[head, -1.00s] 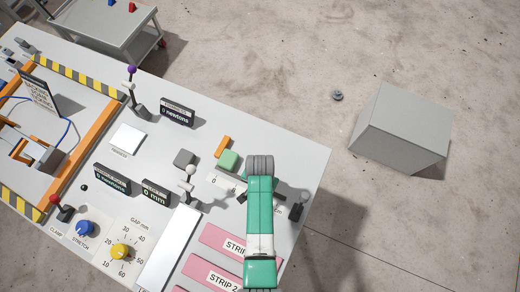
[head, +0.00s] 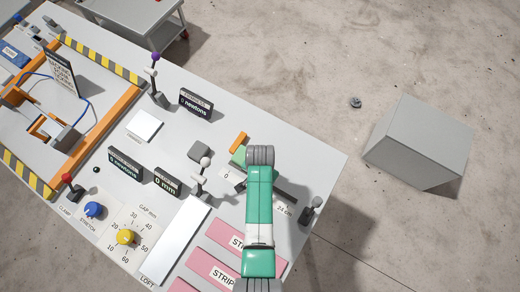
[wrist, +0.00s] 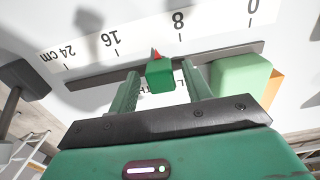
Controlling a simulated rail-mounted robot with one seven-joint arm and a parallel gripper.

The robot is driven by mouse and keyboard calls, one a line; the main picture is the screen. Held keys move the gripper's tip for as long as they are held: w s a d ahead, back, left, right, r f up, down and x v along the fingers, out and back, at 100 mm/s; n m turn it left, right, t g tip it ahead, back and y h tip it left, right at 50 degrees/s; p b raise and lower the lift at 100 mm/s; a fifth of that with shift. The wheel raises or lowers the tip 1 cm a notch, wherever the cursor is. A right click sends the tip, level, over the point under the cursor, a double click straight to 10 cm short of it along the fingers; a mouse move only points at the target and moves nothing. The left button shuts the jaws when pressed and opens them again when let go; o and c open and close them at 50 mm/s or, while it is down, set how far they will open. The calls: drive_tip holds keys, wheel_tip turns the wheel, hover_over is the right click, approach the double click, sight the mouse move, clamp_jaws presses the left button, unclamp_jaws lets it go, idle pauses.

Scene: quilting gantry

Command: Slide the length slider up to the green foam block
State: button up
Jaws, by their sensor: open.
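In the wrist view the slider is a dark green knob (wrist: 160,76) with a red pointer, on a dark rail (wrist: 225,54) beside a cm scale. The pointer stands between the 8 and 16 marks, nearer 8. My gripper (wrist: 163,84) is open, with one finger on each side of the knob; I cannot tell whether either touches it. The light green foam block (wrist: 240,78) sits to the right, by the low end of the scale, apart from the knob. In the head view my arm hides the knob and part of the foam block (head: 238,157).
An orange block (head: 239,141) lies behind the foam block. A white-knobbed lever (head: 204,163) and a grey block (head: 199,150) stand to the left. A dark post (head: 313,212) stands near the table's right edge. Pink strips (head: 228,240) lie in front.

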wheel_tip(320, 180, up, 8)
drive_tip(key=shift+f+p, duration=0.1)
drive_tip(key=shift+p, duration=0.45)
drive_tip(key=shift+f, duration=0.1)
